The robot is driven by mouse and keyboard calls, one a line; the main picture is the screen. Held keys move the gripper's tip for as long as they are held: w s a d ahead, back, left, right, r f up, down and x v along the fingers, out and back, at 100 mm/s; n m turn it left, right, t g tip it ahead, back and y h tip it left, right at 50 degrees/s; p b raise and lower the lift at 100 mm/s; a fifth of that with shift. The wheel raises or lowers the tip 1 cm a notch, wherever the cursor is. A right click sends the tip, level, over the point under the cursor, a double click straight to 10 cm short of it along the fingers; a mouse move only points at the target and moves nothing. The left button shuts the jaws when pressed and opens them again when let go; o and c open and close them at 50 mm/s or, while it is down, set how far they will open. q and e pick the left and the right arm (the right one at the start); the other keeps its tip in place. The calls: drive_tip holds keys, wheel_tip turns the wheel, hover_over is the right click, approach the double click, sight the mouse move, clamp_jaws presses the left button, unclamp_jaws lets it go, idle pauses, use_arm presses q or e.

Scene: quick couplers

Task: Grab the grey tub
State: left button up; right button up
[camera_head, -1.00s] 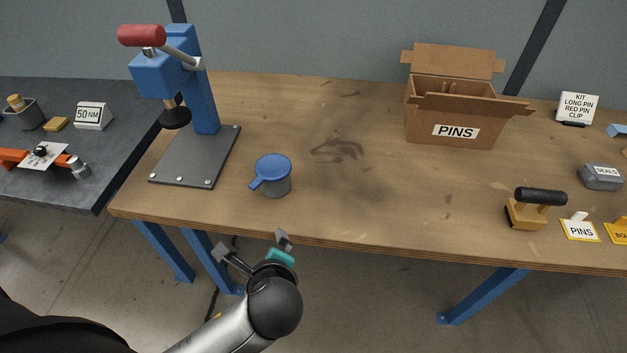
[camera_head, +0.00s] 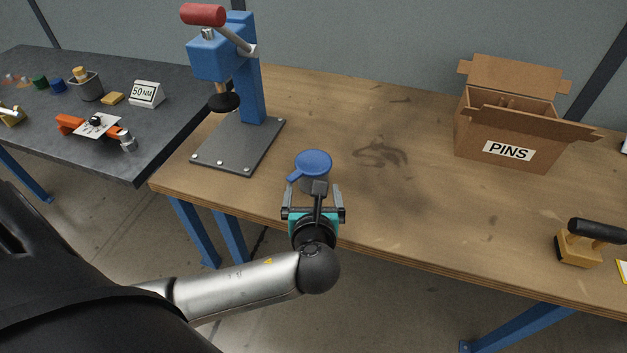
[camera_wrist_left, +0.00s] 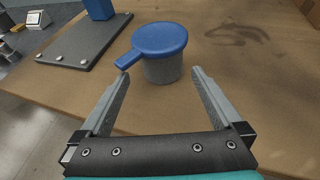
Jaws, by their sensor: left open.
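The grey tub (camera_head: 317,182) has a blue lid (camera_head: 314,162) with a tab that points to the lower left. It stands upright on the wooden bench near the front edge. In the left wrist view the tub (camera_wrist_left: 163,70) is just beyond and between the two fingertips. My left gripper (camera_head: 313,190) is open and empty, at the near side of the tub. Its spread fingers (camera_wrist_left: 161,72) show in the left wrist view, with no finger seen closed on the tub. My right gripper is not in view.
A blue press with a red handle stands on a dark plate (camera_head: 235,150) left of the tub. A cardboard PINS box (camera_head: 505,140) is at the back right. A yellow tool with a black handle (camera_head: 585,243) lies at the right. The bench (camera_head: 420,215) between is clear.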

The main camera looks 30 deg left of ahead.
sight(304, 183)
use_arm(q)
drive_tip(key=shift+w+a+f, duration=0.3)
drive_tip(key=shift+w+a, duration=0.05)
drive_tip(key=shift+w, duration=0.2)
drive_tip(key=b+x, duration=0.1)
drive_tip(key=x, duration=0.1)
drive_tip(key=b+x, duration=0.1)
drive_tip(key=x, duration=0.1)
drive_tip(key=shift+w+f, duration=0.15)
drive_tip(key=shift+f, duration=0.2)
drive_tip(key=shift+w+a+f, duration=0.1)
drive_tip(key=shift+w+a, duration=0.05)
drive_tip(key=shift+w, duration=0.2)
drive_tip(key=c, duration=1.2)
drive_tip(key=shift+c, duration=0.2)
drive_tip(key=shift+r, duration=0.2)
